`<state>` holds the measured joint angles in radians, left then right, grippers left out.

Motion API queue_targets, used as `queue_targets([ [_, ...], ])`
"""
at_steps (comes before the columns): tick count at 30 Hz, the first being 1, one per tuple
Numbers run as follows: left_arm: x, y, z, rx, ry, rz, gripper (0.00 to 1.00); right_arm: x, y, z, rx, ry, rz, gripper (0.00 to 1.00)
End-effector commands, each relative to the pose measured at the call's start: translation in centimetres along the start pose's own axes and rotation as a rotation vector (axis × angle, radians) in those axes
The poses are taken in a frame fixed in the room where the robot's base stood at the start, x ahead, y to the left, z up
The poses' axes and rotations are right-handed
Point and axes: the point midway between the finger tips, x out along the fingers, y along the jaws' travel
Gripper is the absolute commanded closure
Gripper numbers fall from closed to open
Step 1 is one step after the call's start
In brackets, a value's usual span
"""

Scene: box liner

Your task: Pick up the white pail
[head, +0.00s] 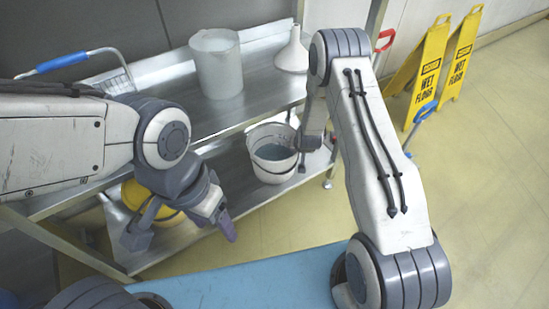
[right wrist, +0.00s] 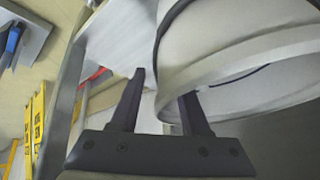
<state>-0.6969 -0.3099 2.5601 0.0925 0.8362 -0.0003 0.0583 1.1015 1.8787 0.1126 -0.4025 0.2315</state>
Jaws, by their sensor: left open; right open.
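The white pail (head: 272,166) stands upright on the lower metal shelf, with a dark inside. My right gripper (head: 305,158) is at its right side, partly hidden by my own arm in the head view. In the right wrist view the pail (right wrist: 235,75) fills the upper right, its pale rim band close to the fingers. The right gripper (right wrist: 165,88) is open, with one finger overlapping the pail's edge and the other clear of it. I cannot tell whether they touch. My left gripper (head: 182,232) is open and empty, in front of the lower shelf.
A white cylindrical container (head: 217,68) and a white funnel (head: 293,52) stand on the upper shelf, above the pail. A yellow bucket (head: 140,192) is on the lower shelf at left. Yellow wet-floor signs (head: 421,72) stand on the floor at right. A blue surface (head: 250,285) lies in front.

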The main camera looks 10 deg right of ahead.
Motion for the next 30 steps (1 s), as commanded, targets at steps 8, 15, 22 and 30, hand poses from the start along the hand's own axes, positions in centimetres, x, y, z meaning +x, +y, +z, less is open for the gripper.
queue_targets([
  [8,-0.08,0.01,-0.01,0.0,0.0,0.0,0.34,-0.09,-0.02,-0.05,0.0,0.0,0.0,1.0],
  [15,-0.08,0.01,-0.01,0.0,0.0,0.0,0.34,-0.09,0.02,-0.03,0.0,0.0,0.0,1.0],
  [22,-0.07,0.01,-0.01,0.0,0.0,0.0,0.34,-0.09,0.04,-0.01,0.0,0.0,0.0,1.0],
  [30,-0.07,0.0,-0.01,0.0,0.0,0.0,0.34,-0.09,0.04,0.01,0.0,-0.001,0.0,1.0],
])
